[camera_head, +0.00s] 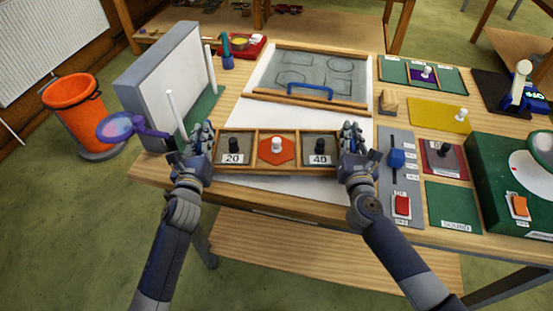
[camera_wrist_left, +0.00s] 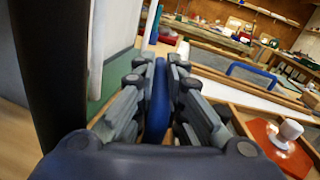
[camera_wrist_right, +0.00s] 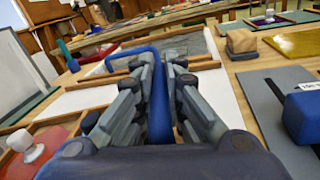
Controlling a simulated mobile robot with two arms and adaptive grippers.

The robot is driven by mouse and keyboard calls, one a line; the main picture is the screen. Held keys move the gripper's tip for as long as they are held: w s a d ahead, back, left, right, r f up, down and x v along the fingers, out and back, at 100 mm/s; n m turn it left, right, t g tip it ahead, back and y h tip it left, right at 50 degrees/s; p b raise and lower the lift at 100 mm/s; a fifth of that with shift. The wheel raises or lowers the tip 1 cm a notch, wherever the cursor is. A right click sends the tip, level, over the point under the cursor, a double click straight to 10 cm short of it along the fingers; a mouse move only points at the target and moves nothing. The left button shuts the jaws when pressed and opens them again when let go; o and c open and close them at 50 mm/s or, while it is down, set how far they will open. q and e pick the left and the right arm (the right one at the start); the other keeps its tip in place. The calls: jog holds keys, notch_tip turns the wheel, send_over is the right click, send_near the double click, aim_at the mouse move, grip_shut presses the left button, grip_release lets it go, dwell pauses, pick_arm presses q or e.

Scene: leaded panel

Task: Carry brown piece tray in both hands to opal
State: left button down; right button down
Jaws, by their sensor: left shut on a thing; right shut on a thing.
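The brown piece tray (camera_head: 258,134) has three compartments and is level at the front of the workbench. Its left compartment holds a grey piece with a black knob labelled 20 (camera_head: 234,149). The middle holds an orange hexagon with a white knob (camera_head: 277,151), and the right a grey piece labelled 40 (camera_head: 319,150). My left gripper (camera_head: 200,137) is shut at the tray's left end, on a blue handle (camera_wrist_left: 158,100). My right gripper (camera_head: 352,137) is shut at the right end, on a matching blue handle (camera_wrist_right: 160,95). I cannot tell whether the tray touches the paper below.
Behind the tray lies a framed panel (camera_head: 262,84) with a blue handle. A grey upright board (camera_head: 165,80) stands left. A grey slider plate (camera_head: 412,185), a green mat (camera_head: 455,205) and a green machine (camera_head: 500,180) are right. An orange bin (camera_head: 75,105) is on the floor.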

pick_arm(q)
jog(key=shift+w+a+f+b, duration=0.1)
jog(key=shift+a+f+b, duration=0.1)
jog(key=shift+f+b, duration=0.35)
pick_arm(e)
jog(key=shift+w+d+f, duration=0.1)
jog(key=shift+d+f, duration=0.15)
jog(key=shift+f, duration=0.35)
pick_arm(q)
jog(key=c, duration=1.7)
grip_release()
pick_arm(e)
jog(key=c, duration=1.7)
grip_release()
jog(key=shift+r, duration=0.1)
pick_arm(q)
jog(key=shift+d, duration=0.15)
jog(key=shift+r, duration=0.1)
pick_arm(e)
jog(key=shift+a, duration=0.2)
pick_arm(q)
jog(key=shift+s, duration=0.2)
